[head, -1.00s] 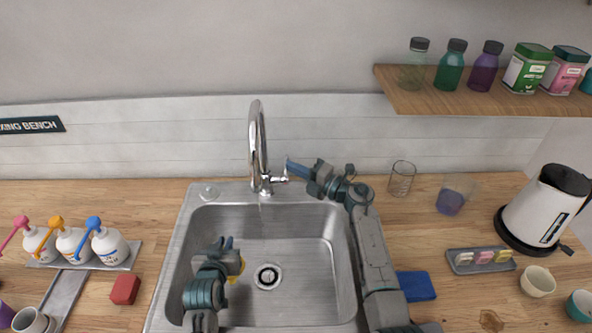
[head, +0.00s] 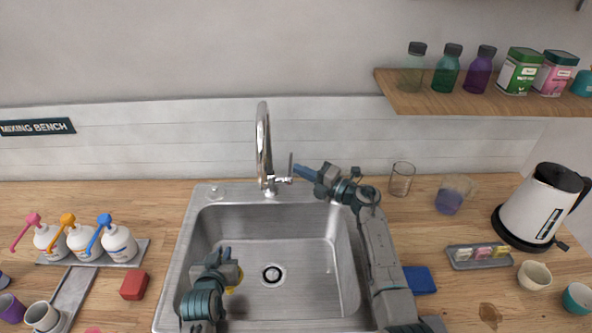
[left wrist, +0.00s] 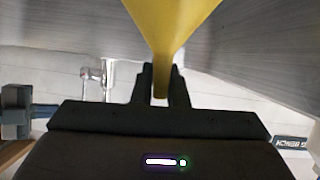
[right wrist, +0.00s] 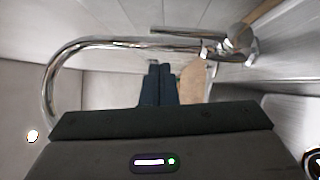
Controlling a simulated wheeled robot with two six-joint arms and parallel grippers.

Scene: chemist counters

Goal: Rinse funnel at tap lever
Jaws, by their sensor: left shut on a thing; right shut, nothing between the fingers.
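The chrome tap (head: 263,140) stands at the sink's back edge, with its lever (head: 291,165) pointing up on its right. My right gripper (head: 297,169) is shut and empty, just right of the lever. In the right wrist view the fingers (right wrist: 158,80) show apart from the lever (right wrist: 180,32). My left gripper (head: 224,254) is low over the sink's left part, shut on the yellow funnel (head: 239,278), mostly hidden there. In the left wrist view the funnel (left wrist: 172,20) has its narrow stem between the fingers (left wrist: 160,85). I cannot make out water from the spout.
Bottles on a tray (head: 140,255) and a red block (head: 133,286) stand left. A glass (head: 401,180), beaker (head: 452,196), blue sponge (head: 419,280) and kettle (head: 535,205) stand right.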

